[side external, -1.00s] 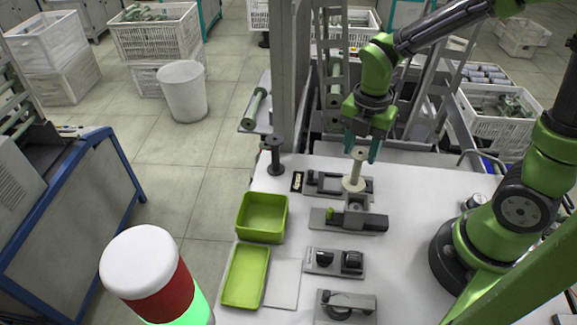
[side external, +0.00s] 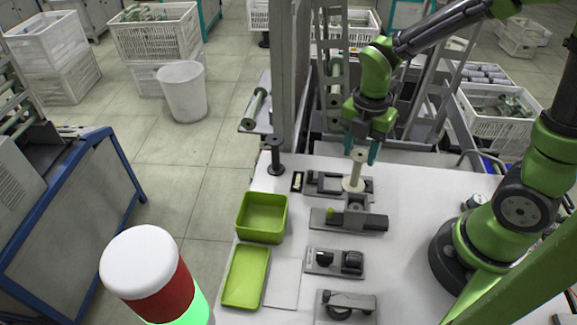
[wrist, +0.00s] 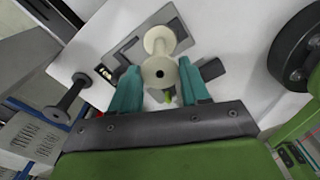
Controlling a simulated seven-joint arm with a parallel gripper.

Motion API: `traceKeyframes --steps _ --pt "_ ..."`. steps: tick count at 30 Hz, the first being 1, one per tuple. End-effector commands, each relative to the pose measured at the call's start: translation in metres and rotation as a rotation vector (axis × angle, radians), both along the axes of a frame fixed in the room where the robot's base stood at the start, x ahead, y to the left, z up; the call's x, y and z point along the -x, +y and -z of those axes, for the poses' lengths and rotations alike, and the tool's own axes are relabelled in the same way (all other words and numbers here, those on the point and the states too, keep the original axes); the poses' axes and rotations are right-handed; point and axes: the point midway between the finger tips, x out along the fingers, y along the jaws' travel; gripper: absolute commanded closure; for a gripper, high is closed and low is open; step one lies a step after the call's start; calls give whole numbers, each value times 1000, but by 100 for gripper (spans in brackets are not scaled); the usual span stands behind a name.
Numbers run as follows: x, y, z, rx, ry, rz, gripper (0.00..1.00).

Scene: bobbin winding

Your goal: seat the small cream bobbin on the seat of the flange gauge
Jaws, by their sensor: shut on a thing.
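The small cream bobbin (side external: 354,171) is upright in the side view, below my gripper (side external: 361,150). In the wrist view, my gripper (wrist: 160,88) has its teal fingers on either side of the bobbin's near flange (wrist: 160,73), shut on it; the far flange (wrist: 159,40) shows beyond. The bobbin's lower end overlaps a grey bench fixture (side external: 325,183) and stands just behind the upright block of another fixture (side external: 355,203) with a green knob. I cannot tell which fixture is the flange gauge, or whether the bobbin touches a seat.
A dark bobbin (side external: 276,158) stands at the back left of the white bench. A green bin (side external: 262,237) and a shallow green tray (side external: 245,278) are at the left. A fixture with black knobs (side external: 335,261) is nearer the camera.

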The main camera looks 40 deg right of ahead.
Motion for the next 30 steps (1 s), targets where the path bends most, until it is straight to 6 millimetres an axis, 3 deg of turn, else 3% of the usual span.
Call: traceKeyframes --steps 6,7,13,22,30 --pt "0 0 0 0 0 0 71" --pt "0 0 0 0 0 0 53" --pt "0 0 0 0 0 0 24" --pt "0 0 -2 0 -1 0 24" --pt "-1 0 -22 0 -3 0 24"
